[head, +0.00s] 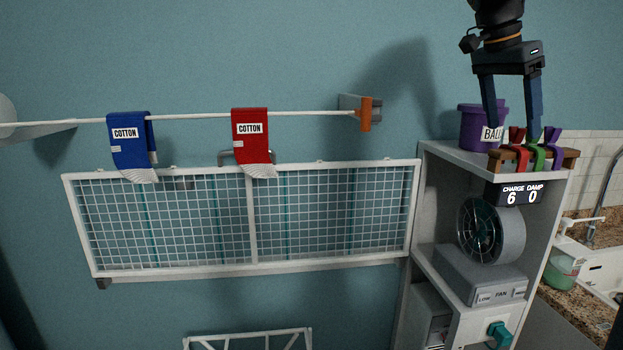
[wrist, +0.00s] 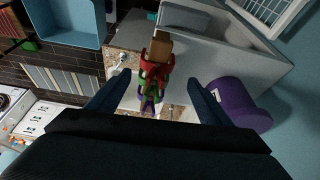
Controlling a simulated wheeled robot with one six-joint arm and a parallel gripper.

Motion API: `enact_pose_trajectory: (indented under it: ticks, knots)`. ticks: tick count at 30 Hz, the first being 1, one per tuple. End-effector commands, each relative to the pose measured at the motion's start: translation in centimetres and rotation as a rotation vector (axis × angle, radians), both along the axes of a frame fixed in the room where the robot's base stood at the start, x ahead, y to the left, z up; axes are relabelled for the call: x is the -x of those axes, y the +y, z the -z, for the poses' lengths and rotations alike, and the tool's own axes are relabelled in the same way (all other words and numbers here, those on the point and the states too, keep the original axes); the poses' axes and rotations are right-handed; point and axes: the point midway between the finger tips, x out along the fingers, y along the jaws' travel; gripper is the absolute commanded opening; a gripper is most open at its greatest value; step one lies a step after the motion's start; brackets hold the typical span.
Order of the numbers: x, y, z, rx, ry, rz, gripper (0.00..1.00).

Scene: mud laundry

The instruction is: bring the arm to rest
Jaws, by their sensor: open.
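My gripper (head: 510,108) is open at the upper right of the head view, its two dark blue fingers pointing down above the top of the grey shelf unit. In the wrist view my gripper (wrist: 152,95) also shows open, with nothing between its fingertips. Below it is a wooden rack (head: 568,157) holding red, green and purple clips (head: 539,155). The clips also show in the wrist view (wrist: 153,83). A purple tub (head: 470,115) with a label reading "BALL", partly hidden by a finger, stands beside the rack. Whether a finger touches the tub or rack I cannot tell.
The shelf unit (head: 440,151) carries a display and a fan (head: 508,232).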

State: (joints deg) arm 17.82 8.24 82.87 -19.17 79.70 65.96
Motion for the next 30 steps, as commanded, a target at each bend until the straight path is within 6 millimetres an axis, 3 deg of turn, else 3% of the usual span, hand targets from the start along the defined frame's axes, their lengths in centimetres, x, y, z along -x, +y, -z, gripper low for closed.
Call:
enact_pose_trajectory:
  ticks: [5,11,16,20,24,27,30]
  knots:
    - [0.8,4.0,3.0,-0.04,-0.002,-0.089,0.73]
    - [0.8,8.3,11.2,-0.086,0.047,-0.325,0.73]
    - [2.2,13.1,19.7,-0.129,0.1,-0.606,0.73]
    - [4.9,17.3,27.1,-0.161,0.138,-0.854,0.73]
    - [9.0,21.3,34.2,-0.179,0.168,-1.107,0.73]
    - [11.9,23.2,38.0,-0.182,0.184,-1.248,0.73]
    - [14.2,24.3,40.4,-0.179,0.195,-1.349,0.73]
